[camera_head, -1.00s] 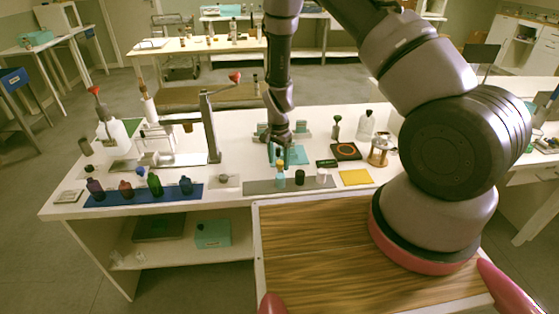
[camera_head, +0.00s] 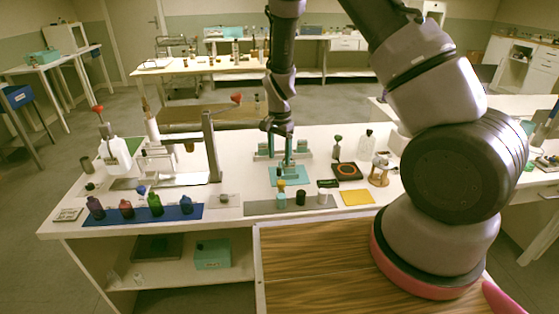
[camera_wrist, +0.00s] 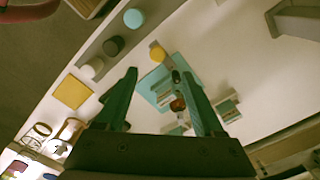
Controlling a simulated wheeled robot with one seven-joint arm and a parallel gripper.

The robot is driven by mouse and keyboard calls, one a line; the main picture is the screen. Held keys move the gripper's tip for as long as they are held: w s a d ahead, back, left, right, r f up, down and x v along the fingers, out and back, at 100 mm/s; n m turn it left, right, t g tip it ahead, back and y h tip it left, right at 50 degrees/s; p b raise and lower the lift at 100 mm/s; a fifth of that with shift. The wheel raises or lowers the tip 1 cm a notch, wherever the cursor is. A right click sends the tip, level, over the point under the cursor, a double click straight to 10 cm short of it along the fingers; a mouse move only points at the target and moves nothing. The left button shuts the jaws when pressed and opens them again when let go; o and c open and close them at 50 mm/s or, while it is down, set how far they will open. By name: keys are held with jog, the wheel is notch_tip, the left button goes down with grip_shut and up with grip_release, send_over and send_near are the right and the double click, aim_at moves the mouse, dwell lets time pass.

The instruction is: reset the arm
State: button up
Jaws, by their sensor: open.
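My gripper (camera_head: 287,176) hangs pointing down over the middle of the white table (camera_head: 235,180), above or near a small teal mat (camera_head: 303,180). In the wrist view its two teal fingers (camera_wrist: 155,74) are spread apart with nothing held between them. The teal mat (camera_wrist: 153,82) shows beyond the fingers.
A black-capped bottle (camera_head: 300,198) and a white one (camera_head: 322,197) stand on the grey strip. Several dark bottles stand on a blue mat (camera_head: 182,213) at left, near a metal stand (camera_head: 211,150). A yellow pad (camera_head: 357,198) and black plate (camera_head: 347,172) lie right.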

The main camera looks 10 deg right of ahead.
jog(key=s+d+r+n+t+y, duration=0.1)
jog(key=s+d+r, duration=0.1)
jog(key=r, duration=0.7)
jog(key=s+d+r+t+y, duration=0.1)
jog(key=d+r, duration=0.2)
jog(key=r, duration=0.6)
jog(key=s+d+r+n+t, duration=0.1)
jog(key=s+d+r, duration=0.1)
jog(key=r, duration=0.7)
jog(key=s+d+r+n+t, duration=0.1)
jog(key=s+d+r+t, duration=0.1)
jog(key=s+d+r, duration=0.2)
jog(key=s+d+r+n+t, duration=0.1)
jog(key=s+d+r, duration=0.3)
jog(key=s+r, duration=0.6)
jog(key=s+t, duration=0.1)
jog(key=s, duration=0.2)
jog(key=shift+s+n, duration=0.25)
jog(key=shift+n, duration=0.15)
